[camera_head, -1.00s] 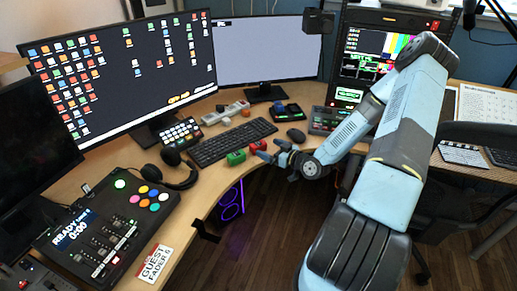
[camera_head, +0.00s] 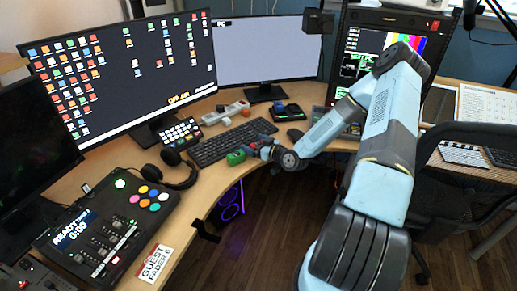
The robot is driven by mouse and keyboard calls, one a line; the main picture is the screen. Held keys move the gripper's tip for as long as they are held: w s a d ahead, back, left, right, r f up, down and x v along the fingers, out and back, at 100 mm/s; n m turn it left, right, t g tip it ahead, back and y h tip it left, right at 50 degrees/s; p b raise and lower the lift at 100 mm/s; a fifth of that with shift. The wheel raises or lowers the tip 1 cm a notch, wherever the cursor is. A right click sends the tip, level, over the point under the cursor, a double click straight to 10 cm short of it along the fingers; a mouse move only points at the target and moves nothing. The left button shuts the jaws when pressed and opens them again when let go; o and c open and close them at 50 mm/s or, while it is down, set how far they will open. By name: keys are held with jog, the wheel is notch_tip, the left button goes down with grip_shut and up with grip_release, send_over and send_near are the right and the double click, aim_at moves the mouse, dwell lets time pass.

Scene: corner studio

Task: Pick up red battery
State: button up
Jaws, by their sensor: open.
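The red battery (camera_head: 254,146) is at the curved front edge of the desk, just right of a green block (camera_head: 236,157). It is mostly hidden by my gripper, with only a small bit of red showing between the fingers. The gripper is open. I cannot tell whether the fingers touch the battery.
The keyboard (camera_head: 232,142) lies just behind the green block. A mouse (camera_head: 295,134) is behind my wrist. Headphones (camera_head: 172,173) and a button panel (camera_head: 110,225) are to the left. Open floor (camera_head: 280,230) lies in front of the desk edge.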

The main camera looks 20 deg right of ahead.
jog(key=c, duration=1)
jog(key=shift+o, duration=0.2)
jog(key=shift+r, duration=0.1)
